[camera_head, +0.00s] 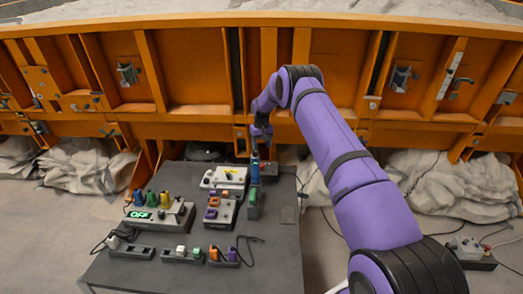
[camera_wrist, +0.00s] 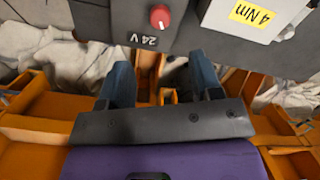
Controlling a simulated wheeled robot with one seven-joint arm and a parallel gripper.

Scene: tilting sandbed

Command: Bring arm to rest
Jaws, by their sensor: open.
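My purple arm (camera_head: 345,160) reaches from the lower right toward the back of the dark table. My gripper (camera_wrist: 162,75) shows in the wrist view with its two blue-grey fingers apart and nothing between them. In the head view my gripper (camera_head: 256,165) points down near the back right of the table. A dark box with a red knob (camera_wrist: 159,17) and the marking "24 V" lies just beyond the fingertips in the wrist view. I cannot tell whether the fingers touch it.
The dark table (camera_head: 285,245) carries a box with a green "OFF" display (camera_head: 140,214), a white-topped box with a yellow label (camera_head: 226,174), a box with purple and orange blocks (camera_head: 213,210) and small connector strips (camera_head: 182,256). The orange sandbed wall (camera_head: 200,60) stands close behind. Grey sacks (camera_head: 90,168) lie below it.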

